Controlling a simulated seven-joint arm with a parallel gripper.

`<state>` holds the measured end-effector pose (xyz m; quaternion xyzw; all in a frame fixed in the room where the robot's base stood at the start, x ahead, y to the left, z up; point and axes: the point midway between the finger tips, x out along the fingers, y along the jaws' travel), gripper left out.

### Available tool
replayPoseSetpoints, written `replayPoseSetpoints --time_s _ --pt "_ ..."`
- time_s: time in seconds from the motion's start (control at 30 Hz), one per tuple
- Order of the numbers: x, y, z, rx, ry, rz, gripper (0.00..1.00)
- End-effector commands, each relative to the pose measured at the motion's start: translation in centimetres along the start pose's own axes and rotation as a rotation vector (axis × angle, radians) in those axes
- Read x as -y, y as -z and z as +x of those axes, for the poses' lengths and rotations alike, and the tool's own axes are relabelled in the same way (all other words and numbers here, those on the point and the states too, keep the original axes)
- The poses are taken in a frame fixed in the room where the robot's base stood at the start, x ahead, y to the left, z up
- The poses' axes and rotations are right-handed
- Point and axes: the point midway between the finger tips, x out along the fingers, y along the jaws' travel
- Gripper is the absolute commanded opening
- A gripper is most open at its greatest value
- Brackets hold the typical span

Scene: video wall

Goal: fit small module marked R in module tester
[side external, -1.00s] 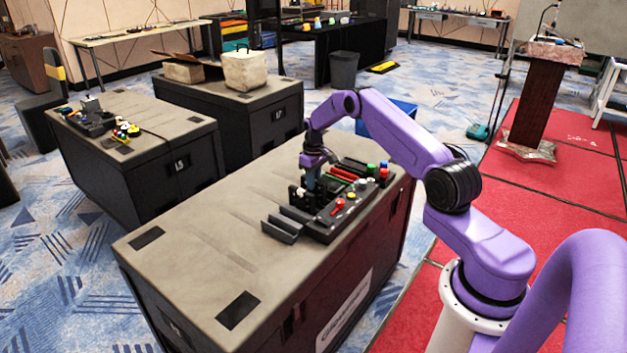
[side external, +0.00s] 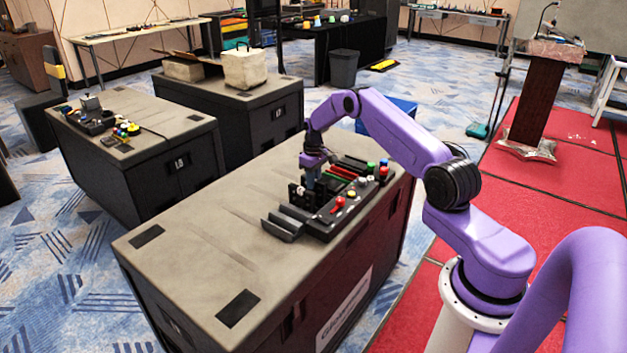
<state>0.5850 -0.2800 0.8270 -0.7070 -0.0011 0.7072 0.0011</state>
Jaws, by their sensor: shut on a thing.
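The black module tester (side external: 318,227) lies on the near dark case, with open slots at its left end and a red lever on its front. My gripper (side external: 312,183) points straight down over the upright black holders in the tester's middle. It is shut on a small dark piece, likely the small module. The piece is tiny here and mostly hidden by the fingers and holders. I cannot read an R on it, nor tell whether it is seated or just above the slot.
A row of red and green strips (side external: 345,172) and coloured caps (side external: 384,172) stand right behind my gripper. The near case top (side external: 200,240) is clear at left. Another case (side external: 180,130) with small parts stands farther left.

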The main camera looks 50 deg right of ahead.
Motion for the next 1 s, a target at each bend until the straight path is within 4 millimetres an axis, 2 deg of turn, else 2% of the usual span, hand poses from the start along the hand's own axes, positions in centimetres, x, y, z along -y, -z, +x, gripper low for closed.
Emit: replayPoseSetpoints --time_s 0.27,0.3,0.4,0.6,0.63,0.67,1.0 --pt "-0.01 0.02 0.09 -0.001 0.000 0.000 0.04" --pt "-0.01 0.02 0.09 -0.001 0.000 0.000 0.25" --pt "-0.01 0.02 0.09 -0.001 0.000 0.000 0.51" --pt "-0.01 0.01 0.09 -0.001 0.000 0.000 0.51" --pt "0.00 0.00 0.10 0.000 0.000 0.000 0.61" --pt "0.00 0.00 0.10 0.000 0.000 0.000 0.64" --pt "-0.02 0.03 -0.16 -0.001 -0.001 0.000 0.64"
